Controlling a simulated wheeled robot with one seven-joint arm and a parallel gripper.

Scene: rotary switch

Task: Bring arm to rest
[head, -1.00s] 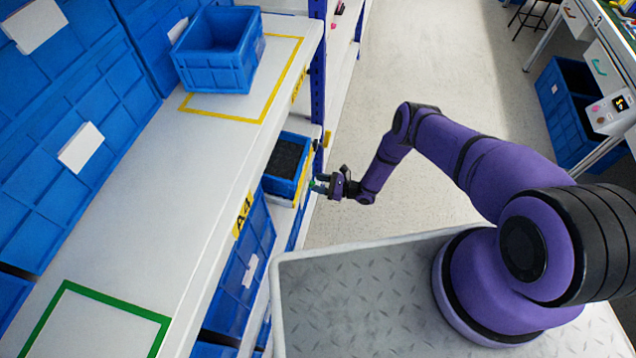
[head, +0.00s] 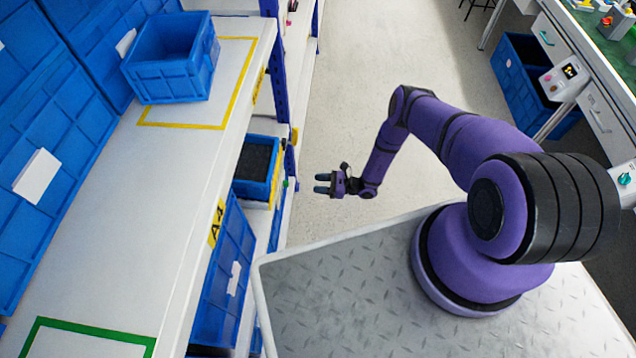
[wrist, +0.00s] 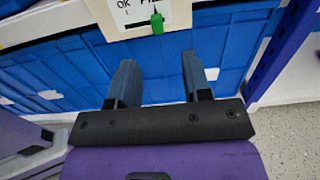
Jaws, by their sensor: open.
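My purple arm reaches left over my base's tray, and my gripper (head: 319,183) is open and empty in the head view, over the aisle floor just right of the shelf. In the wrist view my gripper (wrist: 158,65) shows two spread grey-blue fingers with nothing between them. Beyond the fingertips, a green switch handle (wrist: 157,23) points down on a white panel (wrist: 125,12) marked "OK", apart from the fingers. The panel's upper part is cut off by the frame.
The shelf (head: 150,240) runs along the left, with a blue crate (head: 172,62) on top. A blue bin (head: 256,168) with dark contents sits lower, near my gripper. A workbench (head: 600,70) stands at right. The aisle floor (head: 345,110) beyond is clear.

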